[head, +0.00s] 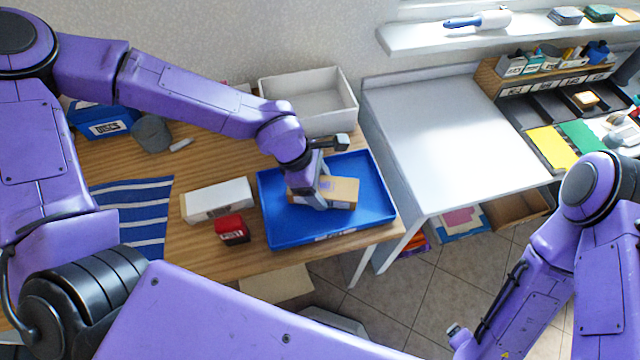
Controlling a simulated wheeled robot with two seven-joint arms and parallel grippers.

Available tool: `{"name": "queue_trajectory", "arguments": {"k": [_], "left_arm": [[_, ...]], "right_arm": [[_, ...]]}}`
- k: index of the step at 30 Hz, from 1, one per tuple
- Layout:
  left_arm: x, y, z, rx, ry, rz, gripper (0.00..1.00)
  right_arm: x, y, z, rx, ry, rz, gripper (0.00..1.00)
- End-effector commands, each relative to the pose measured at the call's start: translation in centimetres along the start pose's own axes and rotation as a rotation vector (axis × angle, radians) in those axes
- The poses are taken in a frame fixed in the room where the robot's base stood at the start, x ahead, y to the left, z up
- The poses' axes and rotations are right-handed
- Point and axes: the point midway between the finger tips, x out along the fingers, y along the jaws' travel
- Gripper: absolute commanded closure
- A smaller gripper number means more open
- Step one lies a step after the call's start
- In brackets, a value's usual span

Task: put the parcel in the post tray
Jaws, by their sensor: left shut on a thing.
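The parcel, a small brown cardboard box with a pale label (342,192), is in my left gripper (316,196), which is shut on it. The gripper comes from above and covers the parcel's left part. The parcel is over the inside of a blue tray (375,213) on the wooden table; I cannot tell whether it touches the tray floor. The tray has a small label on its front wall, too small to read. My right arm hangs at the lower right, away from the table; its jaws (460,338) do not show clearly.
A white box (218,200) and a small red box (231,230) stand left of the blue tray. An empty white bin (312,98) is behind it. A white counter (440,130) stands right.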

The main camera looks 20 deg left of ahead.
Motion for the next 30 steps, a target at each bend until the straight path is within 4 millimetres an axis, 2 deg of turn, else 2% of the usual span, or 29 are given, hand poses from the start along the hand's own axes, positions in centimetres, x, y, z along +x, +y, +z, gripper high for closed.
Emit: {"name": "queue_trajectory", "arguments": {"k": [12, 13, 15, 24, 26, 30], "left_arm": [[0.9, 0.0, -0.3, 0.0, -0.001, 0.001, 0.7], [0.8, 0.0, -0.3, 0.0, -0.001, 0.001, 0.27], [0.8, 0.0, -0.3, 0.0, -0.001, 0.001, 0.08], [0.6, 0.0, -0.2, -0.001, -0.001, 0.002, 0.08], [0.0, 0.1, -0.1, -0.003, -0.002, 0.004, 0.08], [-3.0, 0.1, 0.0, -0.004, -0.007, 0.007, 0.08]], "right_arm": [[0.1, 0.0, 0.0, 0.0, 0.0, 0.0, 0.13], [0.0, 0.0, 0.0, 0.0, 0.0, 0.0, 0.13], [0.0, 0.0, 0.0, 0.0, 0.0, 0.0, 0.13], [-0.1, 0.0, 0.0, 0.0, 0.0, 0.0, 0.13], [-0.2, 0.0, -0.1, 0.0, 0.0, 0.0, 0.13], [-0.5, 0.0, -0.2, 0.0, 0.0, 0.0, 0.13]]}}
